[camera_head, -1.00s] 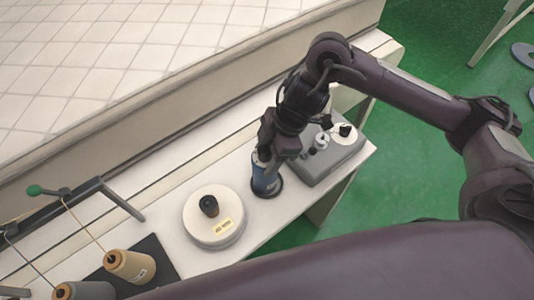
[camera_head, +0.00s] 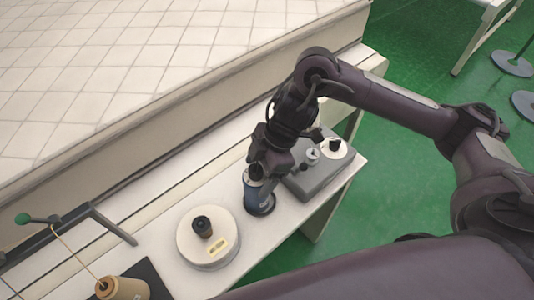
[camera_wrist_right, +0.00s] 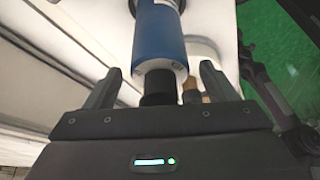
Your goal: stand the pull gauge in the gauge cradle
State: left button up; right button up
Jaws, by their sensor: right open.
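The pull gauge (camera_head: 254,193) is a blue cylinder with a dark top. It stands about upright on the bench in a dark round base, which seems to be the gauge cradle (camera_head: 262,211). My right gripper (camera_head: 262,172) is at the gauge's upper end. In the right wrist view, the blue gauge (camera_wrist_right: 160,42) has its dark end between the two spread fingers (camera_wrist_right: 160,72), with a gap on each side. The gripper is open; contact with the gauge is not visible. My left gripper is not in view.
A white round disc (camera_head: 188,250) with a dark knob stands left of the gauge. A grey box (camera_head: 322,180) with knobs is close on the right. A tan thread cone (camera_head: 122,288) is at lower left. The quilted mattress (camera_head: 150,60) lies behind the bench.

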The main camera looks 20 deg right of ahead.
jog(key=p+v, duration=0.1)
jog(key=v, duration=1)
jog(key=shift+s+d+r, duration=0.1)
